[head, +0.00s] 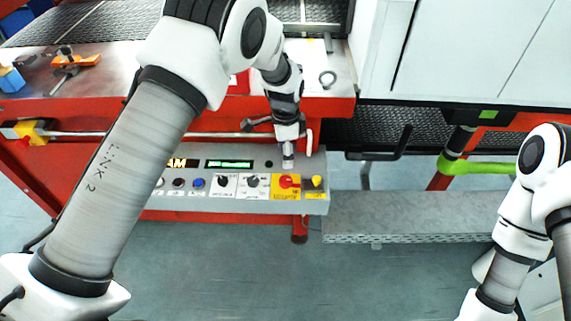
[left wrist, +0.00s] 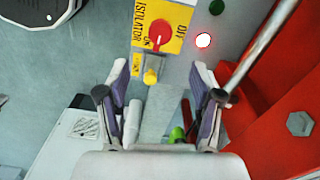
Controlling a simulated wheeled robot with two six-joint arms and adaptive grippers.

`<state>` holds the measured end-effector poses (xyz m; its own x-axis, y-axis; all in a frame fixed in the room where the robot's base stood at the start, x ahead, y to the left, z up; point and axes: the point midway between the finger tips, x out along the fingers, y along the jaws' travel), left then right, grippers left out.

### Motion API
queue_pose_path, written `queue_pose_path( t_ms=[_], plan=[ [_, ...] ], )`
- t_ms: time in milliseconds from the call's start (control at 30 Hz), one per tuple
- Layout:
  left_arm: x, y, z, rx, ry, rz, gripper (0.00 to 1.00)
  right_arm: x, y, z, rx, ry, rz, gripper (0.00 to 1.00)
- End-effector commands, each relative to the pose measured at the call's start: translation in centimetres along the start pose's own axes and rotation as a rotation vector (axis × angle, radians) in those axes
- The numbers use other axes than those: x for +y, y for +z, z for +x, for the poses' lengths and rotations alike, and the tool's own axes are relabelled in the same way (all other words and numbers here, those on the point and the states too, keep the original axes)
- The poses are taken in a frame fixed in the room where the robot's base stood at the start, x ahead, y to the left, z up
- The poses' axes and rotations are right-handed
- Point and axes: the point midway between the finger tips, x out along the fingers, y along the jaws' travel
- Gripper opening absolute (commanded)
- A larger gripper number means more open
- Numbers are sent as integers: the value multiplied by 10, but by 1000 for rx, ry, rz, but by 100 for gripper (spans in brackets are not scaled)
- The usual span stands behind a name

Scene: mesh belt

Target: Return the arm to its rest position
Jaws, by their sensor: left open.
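My left arm comes in from the left and reaches over the machine in the head view. Its gripper (head: 288,156) points down at the top edge of the grey control panel (head: 318,206), close to the red isolator knob (head: 289,181) on its yellow plate. In the left wrist view the left gripper (left wrist: 160,76) has its two fingers spread, with nothing held between them. The isolator knob (left wrist: 158,37) and a yellow knob (left wrist: 150,76) show beyond the fingertips. I cannot tell whether a fingertip touches the panel. My right arm shows at the right edge; its gripper is not in view.
A metal rod (head: 130,134) runs along the red machine frame (head: 60,187) above the panel. A grey perforated step (head: 410,221) lies right of the panel. A bright green part (head: 480,168) is near my right arm. The floor (head: 240,270) in front is clear.

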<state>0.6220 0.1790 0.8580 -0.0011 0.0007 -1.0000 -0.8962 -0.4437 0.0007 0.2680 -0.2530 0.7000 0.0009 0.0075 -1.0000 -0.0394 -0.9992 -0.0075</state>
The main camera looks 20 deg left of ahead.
Motion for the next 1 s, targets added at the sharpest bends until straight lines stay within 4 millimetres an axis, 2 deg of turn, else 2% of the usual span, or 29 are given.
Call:
queue_pose_path(
  t_ms=[100,533,600,667,767,867,900,967,1000],
  plan=[
    [0,0,-6,0,0,0,66,0,0,0,0,0,0,0],
    [1,0,-5,-1,2,0,66,0,0,0,0,0,0,0],
    [5,3,5,-8,18,-2,66,0,0,0,0,0,0,0],
    [11,11,24,-19,54,-13,66,0,0,0,0,0,0,0],
    [48,44,65,-72,168,-40,66,0,0,0,0,0,0,0],
    [107,93,114,-136,279,-88,66,0,0,0,0,0,0,0],
    [133,114,132,-160,305,-129,66,0,0,0,0,0,0,0],
    [173,145,154,-193,327,-212,66,0,0,0,0,0,0,0],
    [201,166,166,-212,330,-282,66,0,0,0,0,0,0,0]
  ],
)
